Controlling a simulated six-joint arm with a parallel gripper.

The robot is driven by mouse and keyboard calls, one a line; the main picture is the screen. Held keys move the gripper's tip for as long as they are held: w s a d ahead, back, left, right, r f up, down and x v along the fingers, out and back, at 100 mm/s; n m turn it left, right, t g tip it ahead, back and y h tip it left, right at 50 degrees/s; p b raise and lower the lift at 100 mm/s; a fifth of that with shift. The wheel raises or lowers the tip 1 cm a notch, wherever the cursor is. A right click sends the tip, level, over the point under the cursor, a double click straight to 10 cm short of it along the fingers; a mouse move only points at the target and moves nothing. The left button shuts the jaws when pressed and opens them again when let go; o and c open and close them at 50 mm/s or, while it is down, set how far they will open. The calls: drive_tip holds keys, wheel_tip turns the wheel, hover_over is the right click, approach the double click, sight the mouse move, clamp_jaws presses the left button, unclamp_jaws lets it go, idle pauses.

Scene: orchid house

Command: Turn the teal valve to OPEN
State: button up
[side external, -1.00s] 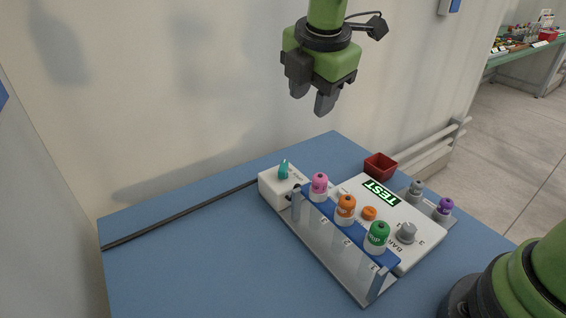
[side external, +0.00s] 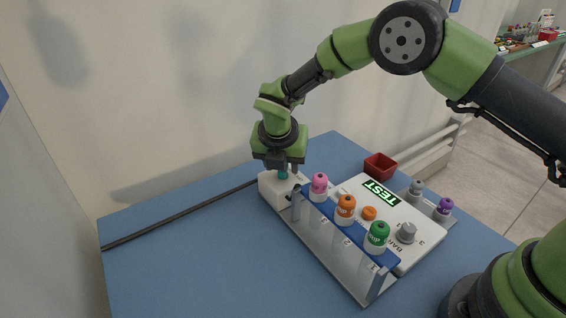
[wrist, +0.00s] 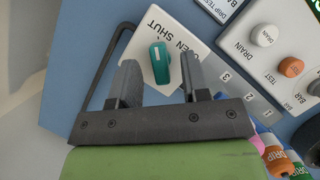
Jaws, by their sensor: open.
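The teal valve (wrist: 160,62) is a rounded handle with a white line, on a white box (wrist: 183,22) lettered OPEN and SHUT. In the wrist view the handle stands between the two dark fingers of my gripper (wrist: 159,78), with a gap on each side. In the side view my gripper (side external: 281,172) is right above the white box (side external: 268,188), fingers down. Only a little of the teal valve (side external: 283,175) shows there below the gripper. Part of the word OPEN is hidden by the right finger in the wrist view.
A clear rack (side external: 335,248) holds pink (side external: 319,184), orange (side external: 345,206) and green (side external: 377,234) capped bottles beside the box. Behind it is a white panel (side external: 425,243) with a lit TEST display (side external: 381,193). A red bin (side external: 380,164) stands behind.

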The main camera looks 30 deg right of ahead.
drive_tip(key=shift+w+d+f, duration=0.15)
drive_tip(key=shift+f, duration=0.25)
clamp_jaws()
drive_tip(key=shift+m, duration=0.4)
drive_tip(key=m+g, duration=0.1)
drive_tip(key=m, duration=0.2)
drive_tip(key=shift+m+h, duration=0.3)
drive_tip(key=shift+h, duration=0.1)
drive_tip(key=m+g, duration=0.1)
drive_tip(key=m, duration=0.2)
drive_tip(key=shift+w+m+g, duration=0.1)
drive_tip(key=shift+m+g, duration=0.2)
drive_tip(key=shift+g, duration=0.1)
drive_tip(key=shift+m, duration=0.6)
